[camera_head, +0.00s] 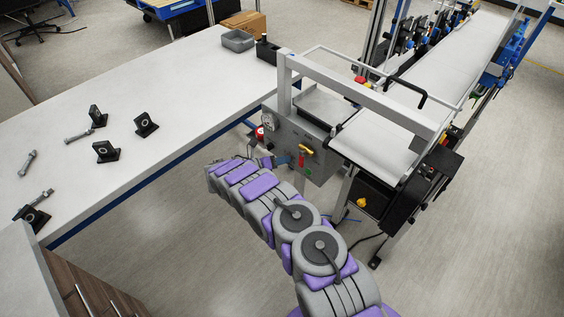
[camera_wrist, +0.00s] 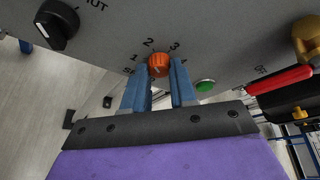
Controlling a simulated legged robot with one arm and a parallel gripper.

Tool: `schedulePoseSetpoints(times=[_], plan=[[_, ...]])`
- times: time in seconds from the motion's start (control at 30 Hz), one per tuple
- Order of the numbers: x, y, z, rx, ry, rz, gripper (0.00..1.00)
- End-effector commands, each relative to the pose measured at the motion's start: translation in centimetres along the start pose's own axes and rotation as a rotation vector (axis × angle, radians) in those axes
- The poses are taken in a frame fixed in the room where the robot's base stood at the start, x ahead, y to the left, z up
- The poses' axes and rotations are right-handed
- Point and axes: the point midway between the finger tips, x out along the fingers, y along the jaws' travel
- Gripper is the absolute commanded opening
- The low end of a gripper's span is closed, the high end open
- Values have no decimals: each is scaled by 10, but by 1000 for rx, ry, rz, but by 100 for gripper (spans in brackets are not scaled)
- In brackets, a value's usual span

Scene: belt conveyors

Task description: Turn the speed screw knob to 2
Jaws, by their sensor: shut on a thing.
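The orange-red speed screw knob (camera_wrist: 158,64) is on the grey control panel (camera_wrist: 215,35) in the wrist view, with printed numbers 1, 2, 3 and 4 around it. My gripper (camera_wrist: 158,71) has its two blue fingers on either side of the knob, shut on it. Which number the knob points to is too small to tell. In the head view my gripper (camera_head: 283,160) reaches the front of the panel (camera_head: 318,146) of the conveyor machine. The knob cannot be made out there.
A green button (camera_wrist: 205,85) is close right of the fingers, with a red lever (camera_wrist: 280,80) beyond. A black dial (camera_wrist: 57,25) is at upper left. A white table (camera_head: 150,100) with loose metal parts stands left of my arm. The conveyor belt (camera_head: 375,140) is right of the panel.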

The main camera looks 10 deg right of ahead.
Motion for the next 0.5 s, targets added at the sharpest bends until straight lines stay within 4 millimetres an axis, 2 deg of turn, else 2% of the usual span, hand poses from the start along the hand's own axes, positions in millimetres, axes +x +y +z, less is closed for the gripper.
schedulePoseSetpoints(times=[0.3, 0.33, 0.5], plan=[[-3, 2, 5, 3, -11, 9, 0], [-3, 2, 5, 3, -11, 9, 29], [-2, 1, 3, 2, -8, 6, 46]])
